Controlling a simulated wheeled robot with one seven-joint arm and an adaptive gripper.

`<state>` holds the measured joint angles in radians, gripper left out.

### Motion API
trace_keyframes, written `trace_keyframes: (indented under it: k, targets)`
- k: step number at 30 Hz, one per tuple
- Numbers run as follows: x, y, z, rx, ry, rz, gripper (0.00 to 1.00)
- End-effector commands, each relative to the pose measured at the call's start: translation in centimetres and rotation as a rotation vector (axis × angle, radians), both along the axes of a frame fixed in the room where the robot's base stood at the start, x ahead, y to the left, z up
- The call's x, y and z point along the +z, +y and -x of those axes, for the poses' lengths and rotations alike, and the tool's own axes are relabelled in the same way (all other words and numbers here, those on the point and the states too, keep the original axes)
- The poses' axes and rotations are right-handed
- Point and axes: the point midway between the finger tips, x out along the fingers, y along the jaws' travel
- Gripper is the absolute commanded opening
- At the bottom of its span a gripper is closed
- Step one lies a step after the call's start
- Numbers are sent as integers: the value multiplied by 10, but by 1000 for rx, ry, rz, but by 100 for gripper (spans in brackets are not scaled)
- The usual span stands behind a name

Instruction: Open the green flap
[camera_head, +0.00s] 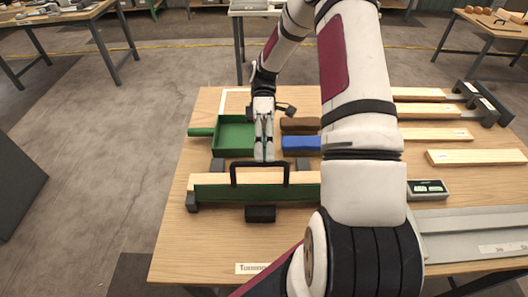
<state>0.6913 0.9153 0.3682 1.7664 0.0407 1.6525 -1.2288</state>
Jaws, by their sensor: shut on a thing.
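The green flap (223,193) shows as a narrow dark green strip near the front of the wooden table, along a pale wooden bar. A black U-shaped handle (234,174) stands up at its middle. My gripper (264,158) points down from behind and is shut on the top bar of this handle. The fingertips cover part of the bar, so the exact contact is hidden. A black block (260,214) sits at the front middle of the flap. My arm covers the flap's right end.
A green open tray (219,151) lies behind the flap on the left. Brown (300,124) and blue (302,142) blocks lie right of my gripper. Wooden planks (475,157), a small box with a display (428,189) and a grey metal channel (460,222) fill the right side. The table's front left is clear.

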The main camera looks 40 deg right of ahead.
Motion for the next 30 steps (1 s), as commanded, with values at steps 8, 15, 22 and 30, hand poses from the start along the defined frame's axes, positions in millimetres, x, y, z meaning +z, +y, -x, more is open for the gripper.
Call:
trace_keyframes:
  k: [8, 15, 22, 30]
  targets:
    - [-12, -3, 0, -1, -14, 19, 21]
    - [-11, -3, 0, 0, -16, 19, 21]
    - [-8, -8, -7, 0, -16, 20, 21]
    - [12, -33, -44, -2, -17, 18, 21]
